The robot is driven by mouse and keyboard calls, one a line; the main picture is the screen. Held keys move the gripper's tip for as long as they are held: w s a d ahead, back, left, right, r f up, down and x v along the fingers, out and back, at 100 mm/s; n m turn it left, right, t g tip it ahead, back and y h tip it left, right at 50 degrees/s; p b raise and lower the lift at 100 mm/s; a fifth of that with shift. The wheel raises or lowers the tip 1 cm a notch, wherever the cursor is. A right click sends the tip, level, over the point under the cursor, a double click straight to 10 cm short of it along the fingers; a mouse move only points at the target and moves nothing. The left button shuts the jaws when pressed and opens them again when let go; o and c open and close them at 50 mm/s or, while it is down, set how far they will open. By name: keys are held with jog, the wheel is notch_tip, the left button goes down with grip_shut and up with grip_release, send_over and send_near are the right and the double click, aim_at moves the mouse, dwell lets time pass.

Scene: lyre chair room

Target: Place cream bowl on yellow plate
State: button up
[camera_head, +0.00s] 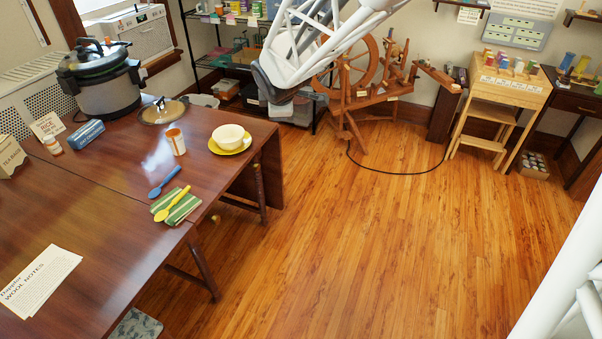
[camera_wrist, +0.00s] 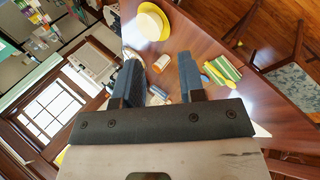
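The cream bowl (camera_head: 229,134) sits upright on the yellow plate (camera_head: 230,150) near the right edge of the brown table in the head view. In the wrist view the bowl (camera_wrist: 149,27) covers part of the plate (camera_wrist: 163,17), with yellow rim showing around it. My gripper (camera_wrist: 158,80) is open, its two blue fingers wide apart with nothing held between them. It is clear of the bowl. In the head view my arm's end hangs beyond the table at upper centre, and its fingers are hard to make out.
An orange-white jar (camera_head: 176,141) stands left of the plate. A glass lid (camera_head: 163,111) and dark pressure cooker (camera_head: 103,82) are behind. Blue spoon (camera_head: 165,182), yellow spoon (camera_head: 172,203) and striped cloth (camera_head: 186,208) lie in front. The wooden floor to the right is open.

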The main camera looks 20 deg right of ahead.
jog(key=s+a+r+m+g, duration=0.1)
jog(key=s+m, duration=0.6)
jog(key=s, duration=0.9)
jog(key=s+a+r+m+g+y, duration=0.1)
jog(key=s+a+m+g, duration=0.2)
jog(key=s+m, duration=0.5)
jog(key=s, duration=0.9)
jog(key=shift+s+a+r+g+y, duration=0.15)
jog(key=shift+a+r+g+y, duration=0.15)
jog(key=shift+a+g, duration=0.1)
